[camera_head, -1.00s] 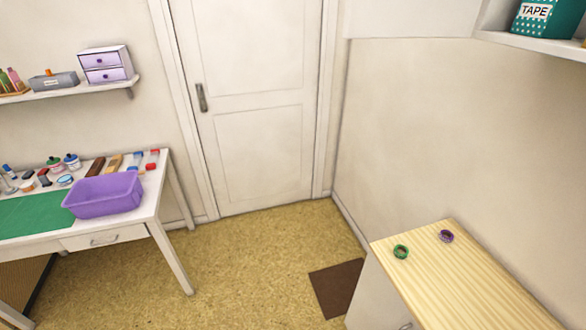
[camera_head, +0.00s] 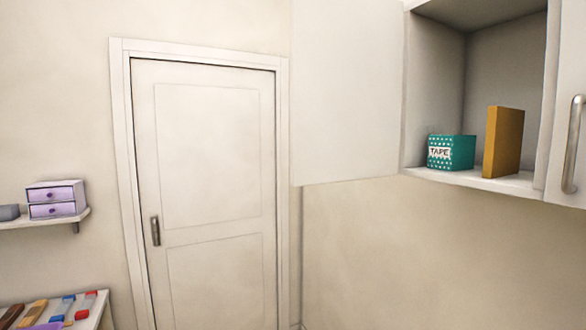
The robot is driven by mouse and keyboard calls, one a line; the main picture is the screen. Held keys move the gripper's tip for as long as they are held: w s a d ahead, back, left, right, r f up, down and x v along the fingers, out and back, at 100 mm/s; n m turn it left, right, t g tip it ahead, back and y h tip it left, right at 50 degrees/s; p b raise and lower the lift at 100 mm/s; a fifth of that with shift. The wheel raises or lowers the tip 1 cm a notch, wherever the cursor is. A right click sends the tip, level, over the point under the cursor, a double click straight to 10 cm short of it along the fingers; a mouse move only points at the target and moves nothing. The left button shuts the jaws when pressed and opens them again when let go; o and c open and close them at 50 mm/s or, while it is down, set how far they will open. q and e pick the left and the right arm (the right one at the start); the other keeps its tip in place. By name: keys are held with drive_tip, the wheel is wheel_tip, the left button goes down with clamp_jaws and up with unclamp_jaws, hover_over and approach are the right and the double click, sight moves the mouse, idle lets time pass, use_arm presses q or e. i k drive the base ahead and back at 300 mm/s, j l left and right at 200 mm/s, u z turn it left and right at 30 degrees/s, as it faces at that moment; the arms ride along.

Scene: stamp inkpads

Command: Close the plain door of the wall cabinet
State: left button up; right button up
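The wall cabinet (camera_head: 408,95) hangs at the upper right. Its plain white door (camera_head: 347,95) stands open, swung out at the cabinet's left side, and no handle shows on the face I see. The open left compartment holds a teal dotted tape box (camera_head: 466,152) and an upright ochre book-like block (camera_head: 506,140) on its floor. To the right, a second cabinet door (camera_head: 556,160) with a vertical metal handle (camera_head: 573,145) looks shut and is cut off by the picture's edge. Neither of my grippers is in view.
A white room door (camera_head: 208,150) with a dark handle is shut in the far wall. At the left are a wall shelf with a small purple-drawer box (camera_head: 55,199) and a table corner (camera_head: 95,318) with stamping tools. The wall below the cabinet is bare.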

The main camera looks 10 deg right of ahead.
sight(346, 60)
drive_tip(key=z, duration=0.45)
drive_tip(key=i+j+z, duration=0.1)
drive_tip(key=z, duration=0.75)
drive_tip(key=j+z, duration=0.15)
drive_tip(key=z, duration=0.3)
drive_tip(key=i+j+z, duration=0.15)
drive_tip(key=j+z, duration=0.25)
drive_tip(key=j, duration=0.25)
drive_tip(key=j+z, duration=0.4)
drive_tip(key=j, duration=0.25)
drive_tip(key=j+z, duration=0.4)
drive_tip(key=j, duration=0.25)
drive_tip(key=k+j, duration=0.1)
drive_tip(key=j, duration=0.95)
drive_tip(key=k, duration=0.05)
